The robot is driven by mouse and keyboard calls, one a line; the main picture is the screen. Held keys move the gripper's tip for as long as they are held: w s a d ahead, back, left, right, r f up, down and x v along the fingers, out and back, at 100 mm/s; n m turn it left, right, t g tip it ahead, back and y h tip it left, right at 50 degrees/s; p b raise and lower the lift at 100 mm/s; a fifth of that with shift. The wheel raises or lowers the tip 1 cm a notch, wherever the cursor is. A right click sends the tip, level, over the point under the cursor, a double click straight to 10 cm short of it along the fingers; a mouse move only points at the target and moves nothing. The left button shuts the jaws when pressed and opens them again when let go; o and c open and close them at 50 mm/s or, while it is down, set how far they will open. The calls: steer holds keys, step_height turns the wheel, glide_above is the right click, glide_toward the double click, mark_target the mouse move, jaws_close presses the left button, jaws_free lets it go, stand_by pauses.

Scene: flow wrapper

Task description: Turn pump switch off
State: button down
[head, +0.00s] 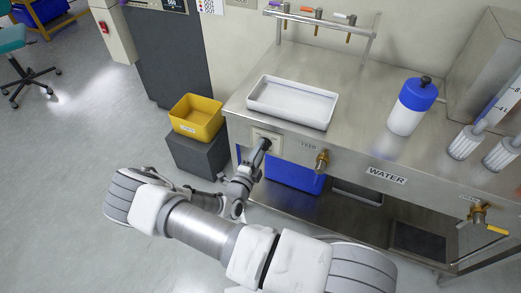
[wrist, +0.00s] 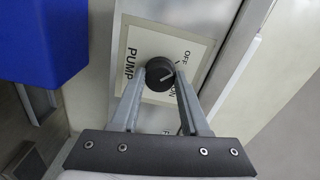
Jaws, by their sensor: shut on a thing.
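The pump switch is a round black knob (wrist: 160,72) with a white pointer line, on a pale plate (wrist: 137,45) marked PUMP, OFF and ON. In the wrist view the plate appears turned sideways, and the pointer is toward the right side with the OFF and ON marks. I cannot tell exactly which mark it meets. My gripper (wrist: 163,78) is shut on the knob, one finger on each side. In the head view my gripper (head: 265,144) reaches the plate (head: 270,137) on the front of the steel bench and hides the knob.
The steel bench (head: 362,100) carries a white tray (head: 290,122) and a blue-capped bottle (head: 411,107). A brass tap (head: 322,159) juts out right of the plate. A blue bin (head: 293,176) sits below. A yellow bin (head: 197,116) on a grey box stands left.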

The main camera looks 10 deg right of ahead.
stand_by(0.4)
steer(key=shift+c, duration=2)
jaws_free()
steer(key=v, duration=1.7)
steer(key=shift+s+a+p, duration=0.15)
steer(key=shift+p, duration=0.3)
steer(key=shift+r, duration=0.1)
